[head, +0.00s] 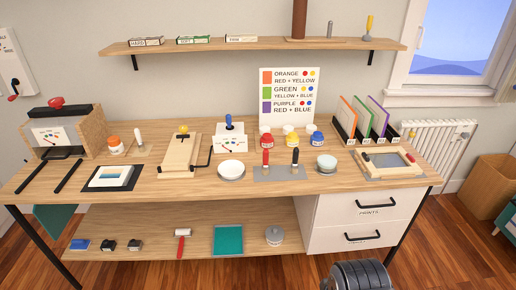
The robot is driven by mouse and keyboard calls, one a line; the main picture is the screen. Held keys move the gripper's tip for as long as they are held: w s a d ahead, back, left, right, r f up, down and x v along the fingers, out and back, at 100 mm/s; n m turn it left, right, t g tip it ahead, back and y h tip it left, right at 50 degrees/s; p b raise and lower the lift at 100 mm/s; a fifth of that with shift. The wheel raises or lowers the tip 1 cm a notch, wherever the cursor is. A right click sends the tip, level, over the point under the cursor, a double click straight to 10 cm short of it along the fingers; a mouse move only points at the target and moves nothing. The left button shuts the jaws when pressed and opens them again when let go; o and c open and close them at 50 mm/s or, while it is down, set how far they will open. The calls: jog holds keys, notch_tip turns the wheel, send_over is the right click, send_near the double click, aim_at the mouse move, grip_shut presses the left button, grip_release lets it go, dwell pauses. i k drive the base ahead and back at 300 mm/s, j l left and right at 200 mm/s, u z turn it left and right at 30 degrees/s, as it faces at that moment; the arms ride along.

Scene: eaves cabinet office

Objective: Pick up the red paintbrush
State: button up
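A slim red-handled tool (266,158), which looks like the red paintbrush, is at the front middle of the wooden desk. Its lower end is over a small grey mat (279,174). A similar black-handled tool (295,158) is just to its right over the same mat. Both are too small to make out their tips clearly. My gripper's fingers are not in view. A dark ribbed part, apparently of my arm, shows at the bottom edge, well in front of the desk and apart from the tools.
A white bowl (231,171) stands left of the mat and a pale round pot (326,163) right of it. Paint jars (267,141) stand close behind. A framed tray (386,163) lies at the right. Drawers (360,207) fill the desk's lower right.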

aim_at(266, 172)
jog(key=i+j+z, duration=0.2)
jog(key=i, duration=0.25)
jog(key=i+j+z, duration=0.15)
jog(key=i, duration=0.3)
jog(key=i+j+z, duration=0.2)
jog(key=i+j, duration=0.1)
jog(key=i, duration=0.1)
